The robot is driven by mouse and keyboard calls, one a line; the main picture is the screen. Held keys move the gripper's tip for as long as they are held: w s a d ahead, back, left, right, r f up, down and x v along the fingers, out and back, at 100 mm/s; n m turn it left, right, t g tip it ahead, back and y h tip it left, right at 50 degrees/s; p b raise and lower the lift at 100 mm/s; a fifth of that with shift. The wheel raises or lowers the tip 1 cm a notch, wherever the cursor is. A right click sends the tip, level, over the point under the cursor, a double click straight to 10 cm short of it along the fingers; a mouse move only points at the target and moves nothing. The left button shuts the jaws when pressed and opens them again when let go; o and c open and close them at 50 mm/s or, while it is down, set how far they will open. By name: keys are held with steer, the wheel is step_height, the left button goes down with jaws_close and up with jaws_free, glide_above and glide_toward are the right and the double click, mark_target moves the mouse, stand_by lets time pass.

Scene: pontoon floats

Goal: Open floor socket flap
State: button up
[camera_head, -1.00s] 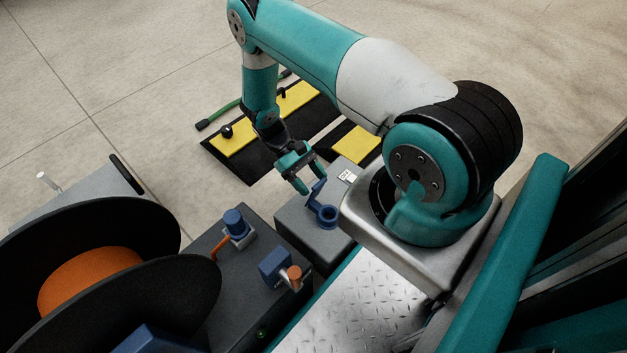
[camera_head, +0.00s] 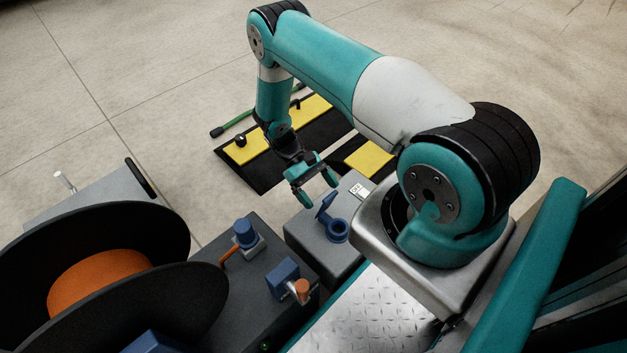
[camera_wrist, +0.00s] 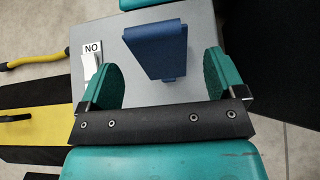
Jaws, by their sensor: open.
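A grey box (camera_head: 315,247) in the head view carries a blue round socket (camera_head: 337,232) with a blue flap (camera_head: 325,207) that looks raised at its far side. In the wrist view the flap (camera_wrist: 156,48) is a dark blue plate, wider at its far edge, on the grey box top (camera_wrist: 200,25). My gripper (camera_head: 319,192) is open just above and beyond the flap. In the wrist view its green fingers (camera_wrist: 160,62) lie either side of the flap, with a gap at each side. I see no contact. The round socket is not visible in the wrist view.
A dark box with a blue plug (camera_head: 245,233) and an orange-handled fitting (camera_head: 302,291) stands nearby, beside a large cable reel (camera_head: 105,285).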

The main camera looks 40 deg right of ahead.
steer(key=p+v, duration=0.2)
steer(key=v, duration=0.9)
steer(key=shift+w+r, duration=0.2)
steer(key=shift+w, duration=0.1)
